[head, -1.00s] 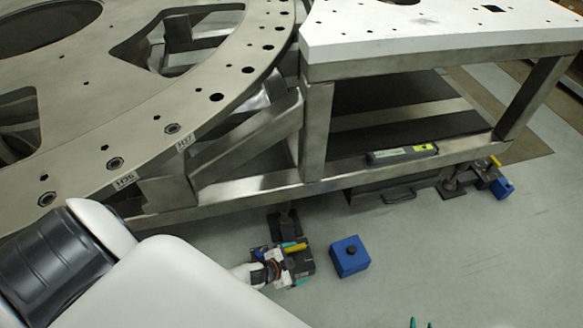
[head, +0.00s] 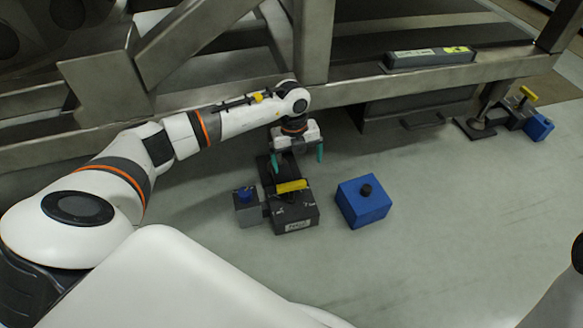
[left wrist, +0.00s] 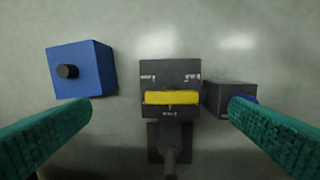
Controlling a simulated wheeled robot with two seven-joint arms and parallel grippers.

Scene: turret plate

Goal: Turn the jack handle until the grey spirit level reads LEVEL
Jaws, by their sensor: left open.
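A dark jack box with a yellow handle bar (head: 292,186) stands on the floor below the frame. The handle also shows in the left wrist view (left wrist: 172,97), level across the box. My left gripper (head: 298,158) is open with green fingers, above the jack's far side. In the left wrist view the open fingers (left wrist: 160,107) flank the jack and handle without touching the handle. The grey spirit level (head: 430,58) lies on the frame's lower beam, with a yellow-green window; its reading is too small to tell. My right gripper is out of view.
A blue box with a black knob (head: 363,203) stands right of the jack. A grey block with a blue knob (head: 249,211) stands close on its left. A second jack with a yellow handle (head: 528,96) is at far right. The steel beam (head: 350,91) runs behind; the front floor is clear.

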